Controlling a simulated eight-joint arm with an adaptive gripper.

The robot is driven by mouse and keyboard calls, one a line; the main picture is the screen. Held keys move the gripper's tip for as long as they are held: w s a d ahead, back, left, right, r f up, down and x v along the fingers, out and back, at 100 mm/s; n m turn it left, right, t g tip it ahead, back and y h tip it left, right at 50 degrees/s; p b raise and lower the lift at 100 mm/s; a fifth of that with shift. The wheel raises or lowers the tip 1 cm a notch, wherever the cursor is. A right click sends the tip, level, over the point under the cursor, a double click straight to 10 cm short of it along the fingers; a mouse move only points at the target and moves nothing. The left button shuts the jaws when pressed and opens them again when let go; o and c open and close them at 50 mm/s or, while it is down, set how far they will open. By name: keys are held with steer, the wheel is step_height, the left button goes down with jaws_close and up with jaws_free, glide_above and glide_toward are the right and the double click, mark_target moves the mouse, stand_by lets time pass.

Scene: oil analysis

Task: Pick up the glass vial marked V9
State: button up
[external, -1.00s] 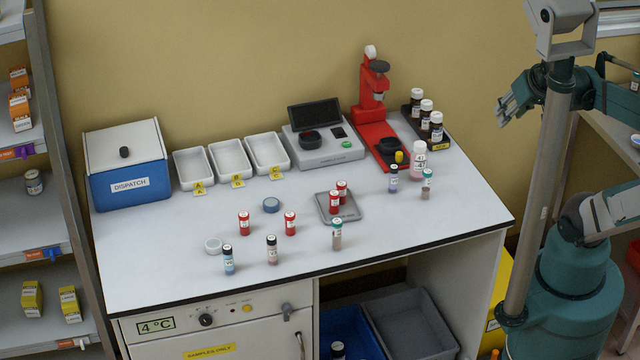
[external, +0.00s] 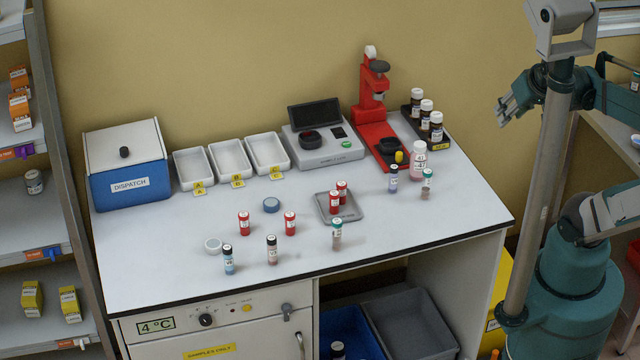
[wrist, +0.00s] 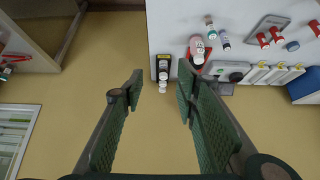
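Several small capped glass vials stand on the white bench; their marks are too small to read, so I cannot tell which is V9. Near the front are a black-capped blue vial (external: 228,261), a black-capped pinkish vial (external: 272,252) and a teal-capped vial (external: 337,236). Two red vials (external: 244,224) (external: 290,223) stand behind them. At the right are a black-capped purplish vial (external: 394,180) and a teal-capped vial (external: 427,185). My gripper (external: 511,110) is raised right of the bench, away from all vials. In the wrist view my gripper (wrist: 161,84) is open and empty.
A grey tray (external: 325,213) holds two red vials. A pink-white bottle (external: 417,162), a rack of dark bottles (external: 447,147), a red press (external: 371,110), an analyser (external: 330,153), white trays (external: 229,160) and a blue dispatch box (external: 128,188) line the back. The bench's front left is clear.

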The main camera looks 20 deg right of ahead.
steer(key=shift+o, duration=0.6)
steer(key=shift+w+a, duration=0.1)
steer(key=n+g+b, duration=0.2)
steer(key=n+g, duration=0.4)
steer(key=n, duration=0.8)
glide_toward(395, 167)
steer(key=s+d+r, duration=0.1)
steer(key=d, duration=0.6)
steer(key=a+f+n, duration=0.1)
steer(key=a+f, duration=0.1)
steer(key=w+a+f+n, duration=0.1)
steer(key=a+f, duration=0.1)
steer(key=f, duration=0.1)
steer(key=a+f+n+g, duration=0.1)
steer(key=a+f+n, duration=0.1)
steer(key=shift+w+a+f, duration=0.1)
steer(key=shift+w+f, duration=0.25)
steer(key=shift+f, duration=0.05)
steer(key=shift+a+f, duration=0.35)
steer(key=shift+f, duration=0.25)
steer(key=shift+f, duration=1.3)
steer(key=shift+w+f, duration=0.1)
steer(key=shift+f, duration=0.05)
